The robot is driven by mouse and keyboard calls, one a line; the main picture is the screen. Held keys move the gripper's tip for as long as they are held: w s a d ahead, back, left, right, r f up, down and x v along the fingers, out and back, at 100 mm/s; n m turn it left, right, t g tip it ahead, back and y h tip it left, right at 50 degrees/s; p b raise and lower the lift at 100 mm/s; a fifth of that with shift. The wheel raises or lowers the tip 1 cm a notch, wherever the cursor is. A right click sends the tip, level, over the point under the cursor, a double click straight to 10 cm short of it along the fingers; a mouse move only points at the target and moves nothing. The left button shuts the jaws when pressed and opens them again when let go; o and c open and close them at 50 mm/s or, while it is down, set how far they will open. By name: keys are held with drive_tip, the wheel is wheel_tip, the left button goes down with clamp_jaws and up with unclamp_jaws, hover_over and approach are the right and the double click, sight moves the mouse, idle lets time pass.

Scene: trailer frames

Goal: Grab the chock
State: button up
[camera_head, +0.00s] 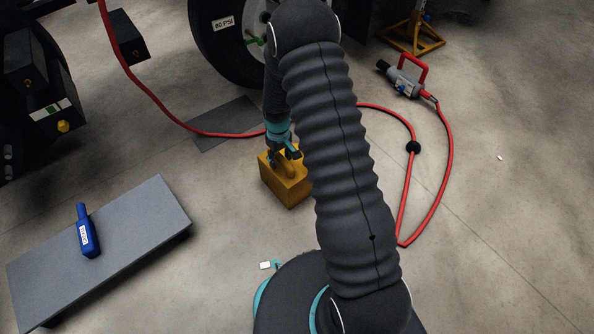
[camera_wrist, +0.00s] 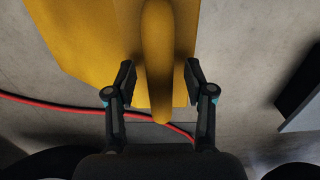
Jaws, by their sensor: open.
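The yellow chock (camera_head: 288,184) stands on the concrete floor near the middle of the head view, partly hidden by my arm. In the wrist view the chock (camera_wrist: 85,50) fills the upper part, with its rounded handle (camera_wrist: 157,60) running down the middle. My gripper (camera_wrist: 160,82) is open, with one finger on each side of the handle and a gap visible on both sides. In the head view my gripper (camera_head: 284,154) is at the top of the chock, and its fingertips are small and hard to make out.
A red hose (camera_head: 228,134) runs behind the chock and links to a grey tool with a red handle (camera_head: 405,78). A large tyre (camera_head: 222,50) stands behind. A grey low platform (camera_head: 135,215) with a blue bottle (camera_head: 86,232) is at left. Floor at right is mostly clear.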

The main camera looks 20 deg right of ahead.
clamp_jaws()
drive_tip(key=shift+r, duration=0.15)
